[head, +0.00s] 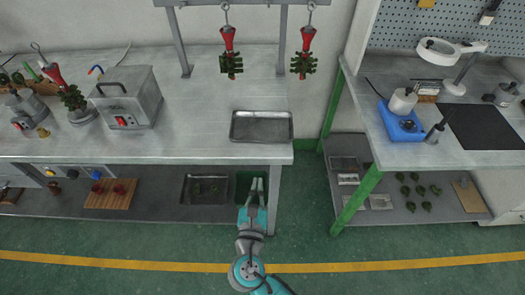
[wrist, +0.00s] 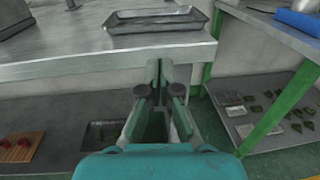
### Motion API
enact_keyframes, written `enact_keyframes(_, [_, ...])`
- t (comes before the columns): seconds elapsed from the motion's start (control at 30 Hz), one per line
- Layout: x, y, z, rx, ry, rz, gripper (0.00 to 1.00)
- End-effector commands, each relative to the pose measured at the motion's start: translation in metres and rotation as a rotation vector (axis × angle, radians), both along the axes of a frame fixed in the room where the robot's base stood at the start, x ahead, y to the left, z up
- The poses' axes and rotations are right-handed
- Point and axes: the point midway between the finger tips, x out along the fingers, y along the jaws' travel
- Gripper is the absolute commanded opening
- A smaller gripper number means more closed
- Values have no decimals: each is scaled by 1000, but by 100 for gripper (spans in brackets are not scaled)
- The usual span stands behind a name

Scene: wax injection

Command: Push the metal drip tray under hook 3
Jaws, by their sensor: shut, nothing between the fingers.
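The metal drip tray (head: 262,138) is a shallow grey rectangle lying flat on the metal workbench (head: 200,105), near its front right corner. It also shows at the top of the wrist view (wrist: 155,27). Two hooks (head: 226,10) (head: 312,7) hang from a rail behind the tray, each holding a red and green wax tree; no hook number is readable. Along the bench, the tray lies between these two hooks and nearer the front edge. My gripper (head: 257,184) is shut and empty in front of the bench edge, apart from the tray; it shows centrally in the wrist view (wrist: 165,72).
A grey metal box (head: 128,98) stands left on the bench. Rail posts (head: 179,45) rise at the back. A lower shelf holds a dark tray (head: 206,190) and a green bin. A green-legged table (head: 400,95) stands right, across a gap. Bench left of the tray is clear.

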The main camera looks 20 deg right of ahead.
Motion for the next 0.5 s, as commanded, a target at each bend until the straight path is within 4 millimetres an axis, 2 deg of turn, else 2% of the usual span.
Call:
enact_keyframes(0.17, [14, -6, 1, -4, -1, -5, 0])
enact_keyframes(0.5, [70, -32, 1, -2, -2, -5, 0])
